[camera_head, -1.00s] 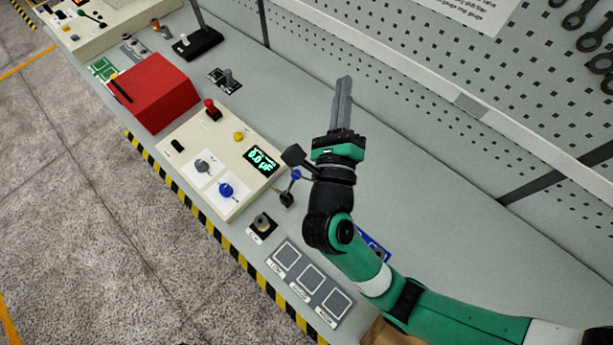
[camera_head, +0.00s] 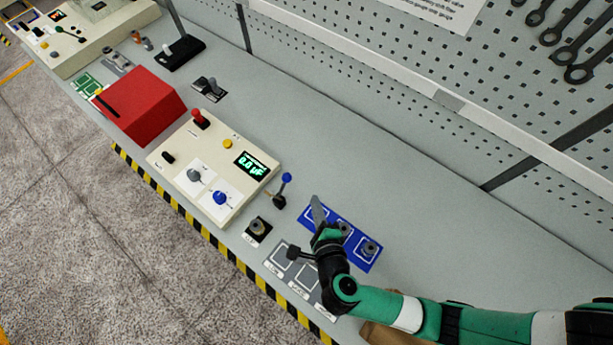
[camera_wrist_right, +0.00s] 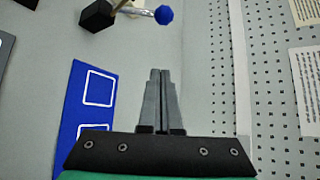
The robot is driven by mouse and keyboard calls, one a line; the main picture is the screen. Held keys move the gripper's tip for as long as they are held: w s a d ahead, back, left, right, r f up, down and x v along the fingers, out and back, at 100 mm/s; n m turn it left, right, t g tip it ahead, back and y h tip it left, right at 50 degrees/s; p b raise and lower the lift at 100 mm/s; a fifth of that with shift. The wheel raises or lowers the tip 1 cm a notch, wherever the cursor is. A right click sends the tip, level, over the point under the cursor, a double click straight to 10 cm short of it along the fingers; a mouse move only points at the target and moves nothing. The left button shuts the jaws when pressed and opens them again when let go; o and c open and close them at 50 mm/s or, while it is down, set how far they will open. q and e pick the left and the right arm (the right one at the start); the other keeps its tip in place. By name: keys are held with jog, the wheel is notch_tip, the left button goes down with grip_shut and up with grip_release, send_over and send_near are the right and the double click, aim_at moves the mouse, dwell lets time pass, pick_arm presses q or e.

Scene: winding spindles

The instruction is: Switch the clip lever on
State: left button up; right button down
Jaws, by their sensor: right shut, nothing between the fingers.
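A small lever with a blue ball tip (camera_head: 286,178) and a black base (camera_head: 279,201) stands on the bench beside the cream meter box. It may be the clip lever; no label on it is readable. In the right wrist view its blue ball (camera_wrist_right: 163,14) and black base (camera_wrist_right: 97,14) show at the top, ahead of the fingers. My right gripper (camera_head: 316,203) is shut and empty, right of the lever and apart from it, over or near the blue mat (camera_head: 366,264). The shut fingers also show in the right wrist view (camera_wrist_right: 160,75). My left gripper is out of view.
The cream meter box (camera_head: 240,200) has a red lever (camera_head: 200,119) and knobs. Metal parts (camera_head: 369,248) sit on the blue mat. A red box (camera_head: 140,110) is farther left.

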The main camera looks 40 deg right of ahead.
pick_arm(q)
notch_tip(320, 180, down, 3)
jog(key=b, duration=0.2)
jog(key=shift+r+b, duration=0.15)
jog(key=shift+b, duration=0.15)
pick_arm(e)
jog(key=w+f, duration=0.1)
jog(key=w, duration=0.7)
jog(key=shift+w+d+f, duration=0.3)
jog(key=shift+d+f, duration=0.05)
jog(key=shift+d, duration=0.1)
jog(key=shift+a, duration=0.1)
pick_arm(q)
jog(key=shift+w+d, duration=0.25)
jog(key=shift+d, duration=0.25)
pick_arm(e)
jog(key=shift+a+r, duration=0.1)
jog(key=shift+r, duration=0.05)
